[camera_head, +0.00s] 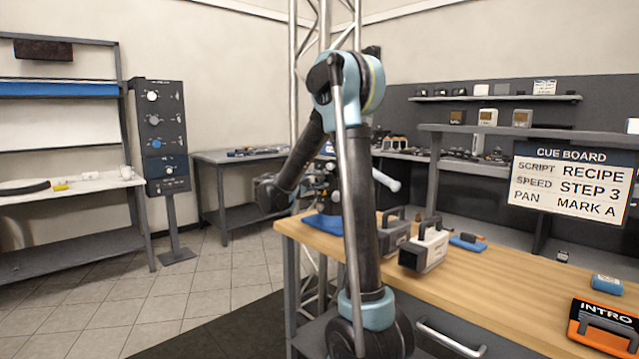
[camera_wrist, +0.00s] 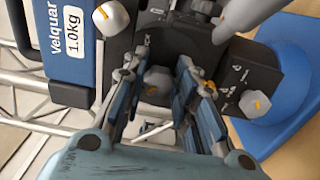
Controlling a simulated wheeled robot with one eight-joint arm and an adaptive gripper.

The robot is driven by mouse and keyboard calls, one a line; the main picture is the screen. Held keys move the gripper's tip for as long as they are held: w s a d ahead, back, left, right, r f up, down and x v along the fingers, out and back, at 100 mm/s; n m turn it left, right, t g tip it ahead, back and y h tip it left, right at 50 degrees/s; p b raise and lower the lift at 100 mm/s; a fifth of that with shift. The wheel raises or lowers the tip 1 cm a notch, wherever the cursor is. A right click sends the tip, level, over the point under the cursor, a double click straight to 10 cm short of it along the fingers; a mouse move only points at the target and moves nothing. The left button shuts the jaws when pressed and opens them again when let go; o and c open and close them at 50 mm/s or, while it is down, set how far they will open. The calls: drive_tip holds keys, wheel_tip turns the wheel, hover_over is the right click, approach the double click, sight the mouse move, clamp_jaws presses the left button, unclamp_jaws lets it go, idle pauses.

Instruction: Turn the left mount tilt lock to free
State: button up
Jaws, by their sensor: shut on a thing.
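In the wrist view, my gripper (camera_wrist: 160,82) has its two blue-grey fingers on either side of a grey faceted knob (camera_wrist: 158,77), shut on it. The knob sits on a dark mount plate (camera_wrist: 258,77) with small markings too blurred to read. Two other pale knobs with orange marks show, one at upper left (camera_wrist: 112,16) and one at right (camera_wrist: 256,103). The held knob's mark is not clear. In the head view, the dark mount (camera_head: 331,181) stands on a blue base (camera_head: 324,228) at the bench's far left end; my arm partly hides it and my fingertips.
A blue weight marked Velquar 1.0kg (camera_wrist: 73,50) and a pale grey handle (camera_wrist: 243,17) crowd the knob. The wooden bench (camera_head: 480,285) also carries a grey box-shaped device (camera_head: 424,249) and an orange INTRO case (camera_head: 604,325). A cue board (camera_head: 570,181) stands behind.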

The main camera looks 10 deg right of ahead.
drive_tip(key=shift+f, duration=0.15)
drive_tip(key=o, duration=1)
drive_tip(key=shift+o, duration=0.2)
drive_tip(key=v, duration=1.2)
